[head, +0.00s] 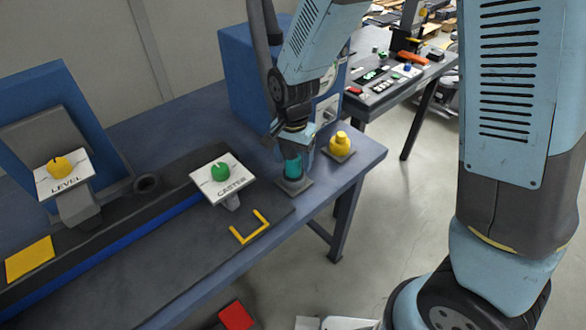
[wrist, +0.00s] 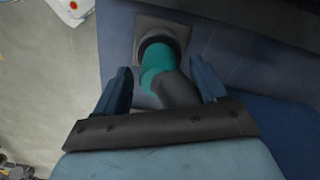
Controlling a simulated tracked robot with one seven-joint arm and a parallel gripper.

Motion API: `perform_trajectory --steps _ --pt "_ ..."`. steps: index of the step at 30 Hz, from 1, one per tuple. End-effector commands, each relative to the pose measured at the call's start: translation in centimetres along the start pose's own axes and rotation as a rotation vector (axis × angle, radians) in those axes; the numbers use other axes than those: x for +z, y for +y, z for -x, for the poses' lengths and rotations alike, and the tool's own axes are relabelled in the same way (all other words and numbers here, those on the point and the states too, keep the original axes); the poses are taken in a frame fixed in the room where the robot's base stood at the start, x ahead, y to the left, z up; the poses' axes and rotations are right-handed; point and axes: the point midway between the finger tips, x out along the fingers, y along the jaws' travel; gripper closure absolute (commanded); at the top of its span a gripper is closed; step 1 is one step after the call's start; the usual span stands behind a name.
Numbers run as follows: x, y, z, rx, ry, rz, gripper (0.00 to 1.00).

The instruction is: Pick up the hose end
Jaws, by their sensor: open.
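The hose end looks to be the teal cylinder (head: 293,167) standing in a dark square holder (head: 294,187) near the right end of the blue bench. In the wrist view the teal piece (wrist: 156,62) leans out of the holder's round socket, with a dark grey part joined to it. My gripper (head: 295,150) is above and around its top. In the wrist view my gripper (wrist: 160,70) has its fingers apart, one on each side of the teal and grey piece, with gaps visible. The far side of the piece is hidden.
A yellow knob-shaped piece (head: 340,143) stands on a plate just right. A green knob on the CASTER plate (head: 224,182) is left, and a yellow knob on the LEVEL plate (head: 64,177) farther left. A blue cabinet (head: 243,75) stands behind. The bench's front right is mostly clear.

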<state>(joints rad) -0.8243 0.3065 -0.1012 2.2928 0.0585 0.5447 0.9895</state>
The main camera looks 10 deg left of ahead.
Motion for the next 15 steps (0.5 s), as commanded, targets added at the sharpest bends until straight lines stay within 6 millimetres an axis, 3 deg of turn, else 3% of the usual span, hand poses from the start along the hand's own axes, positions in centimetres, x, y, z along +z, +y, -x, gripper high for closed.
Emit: perform_trajectory --steps 6,15 --pt "0.0 0.0 -2.1 0.001 0.0 -0.002 0.29" --pt "-0.1 0.0 -2.2 0.0 0.0 -0.002 0.31"
